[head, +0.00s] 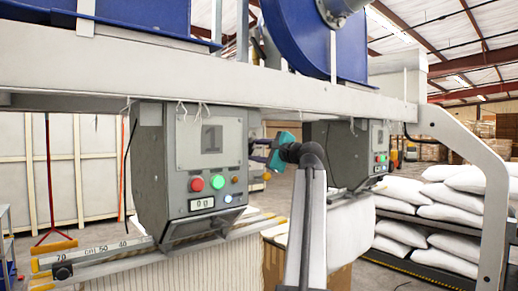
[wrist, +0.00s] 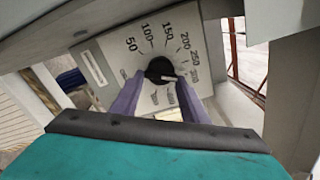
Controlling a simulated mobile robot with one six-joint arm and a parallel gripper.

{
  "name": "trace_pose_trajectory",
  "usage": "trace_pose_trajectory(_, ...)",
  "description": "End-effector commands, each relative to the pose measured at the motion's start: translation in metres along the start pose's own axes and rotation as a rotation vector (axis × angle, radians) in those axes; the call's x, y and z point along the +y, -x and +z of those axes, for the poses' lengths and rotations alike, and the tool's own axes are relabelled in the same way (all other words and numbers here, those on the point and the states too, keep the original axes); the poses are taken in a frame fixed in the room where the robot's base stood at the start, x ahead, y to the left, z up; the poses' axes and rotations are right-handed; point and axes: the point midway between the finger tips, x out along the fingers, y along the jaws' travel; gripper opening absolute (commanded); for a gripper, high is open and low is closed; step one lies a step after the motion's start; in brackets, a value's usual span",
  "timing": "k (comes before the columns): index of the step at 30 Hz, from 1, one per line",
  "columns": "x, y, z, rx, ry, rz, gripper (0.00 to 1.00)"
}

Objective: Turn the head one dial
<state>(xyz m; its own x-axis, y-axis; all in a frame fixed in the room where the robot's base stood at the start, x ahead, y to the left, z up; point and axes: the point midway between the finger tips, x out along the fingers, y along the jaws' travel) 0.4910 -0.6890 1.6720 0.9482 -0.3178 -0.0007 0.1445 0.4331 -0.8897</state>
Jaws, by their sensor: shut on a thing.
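Head one is the grey control box (head: 208,160) at centre left in the head view, with a large "1" on its panel. Its dial (wrist: 159,69) shows in the wrist view as a black knob on a white plate, with numbers from 50 upward around it. A pale pointer mark on the knob points right, toward the high numbers. My gripper (wrist: 160,88) is shut on the knob, with a purple finger on each side. In the head view my teal gripper (head: 264,142) is at the box's right side, where the dial is hidden.
Below the box's panel are a red button (head: 197,184), a green button (head: 218,182) and a small display (head: 201,203). A second similar box (head: 355,150) hangs further right.

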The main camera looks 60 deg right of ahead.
Motion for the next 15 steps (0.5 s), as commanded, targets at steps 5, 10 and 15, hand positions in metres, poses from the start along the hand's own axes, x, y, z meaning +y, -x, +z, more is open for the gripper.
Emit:
trace_pose_trajectory(5,0.0027,0.0002,0.0,-0.001,-0.042,0.006,0.18)
trace_pose_trajectory(10,0.0028,0.0001,-0.0002,-0.001,-0.052,0.006,0.18)
trace_pose_trajectory(15,0.0026,0.0001,-0.0001,-0.001,-0.051,0.005,0.18)
